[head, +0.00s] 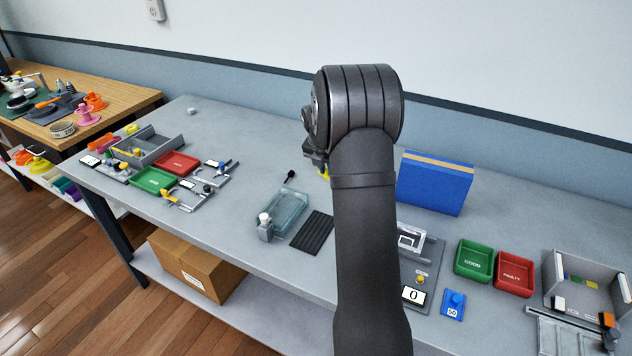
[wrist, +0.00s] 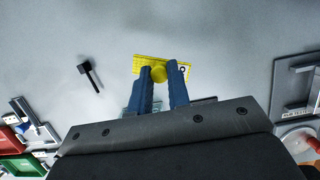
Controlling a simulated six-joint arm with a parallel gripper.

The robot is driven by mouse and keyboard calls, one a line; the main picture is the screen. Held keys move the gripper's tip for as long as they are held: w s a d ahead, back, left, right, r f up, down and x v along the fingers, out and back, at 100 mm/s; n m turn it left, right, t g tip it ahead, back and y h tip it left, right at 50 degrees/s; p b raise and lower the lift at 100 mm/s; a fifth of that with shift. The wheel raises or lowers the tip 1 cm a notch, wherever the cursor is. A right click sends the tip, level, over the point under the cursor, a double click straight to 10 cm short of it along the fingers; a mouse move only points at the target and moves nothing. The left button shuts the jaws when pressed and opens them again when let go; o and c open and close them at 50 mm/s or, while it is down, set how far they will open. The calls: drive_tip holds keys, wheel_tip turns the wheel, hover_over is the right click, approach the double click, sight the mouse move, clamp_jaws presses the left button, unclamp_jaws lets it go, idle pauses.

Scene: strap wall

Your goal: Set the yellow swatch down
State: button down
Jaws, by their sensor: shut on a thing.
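The yellow swatch (wrist: 145,60) is a flat yellow plate with a round yellow knob and a small black-and-white mark at its right end. In the wrist view, my gripper (wrist: 161,76) has its two blue fingers closed on the knob. In the head view, a sliver of the yellow swatch (head: 323,172) shows just below my gripper; my arm hides the rest. The frames do not clearly show how high the swatch is above the grey bench (head: 240,135).
A small black tool (wrist: 90,75) lies left of the swatch. A glassy tray (head: 284,212) and a black ribbed mat (head: 312,232) lie nearer the front. A blue block (head: 434,185) stands right of my arm. Green (head: 474,260) and red (head: 514,273) trays sit further right.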

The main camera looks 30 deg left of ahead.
sight(317, 188)
drive_tip(key=a+f, duration=0.2)
drive_tip(key=a, duration=0.1)
drive_tip(key=shift+a, duration=0.2)
drive_tip(key=shift+f, duration=2)
drive_tip(key=shift+f, duration=0.2)
drive_tip(key=c, duration=1.4)
unclamp_jaws()
drive_tip(key=shift+o, duration=0.2)
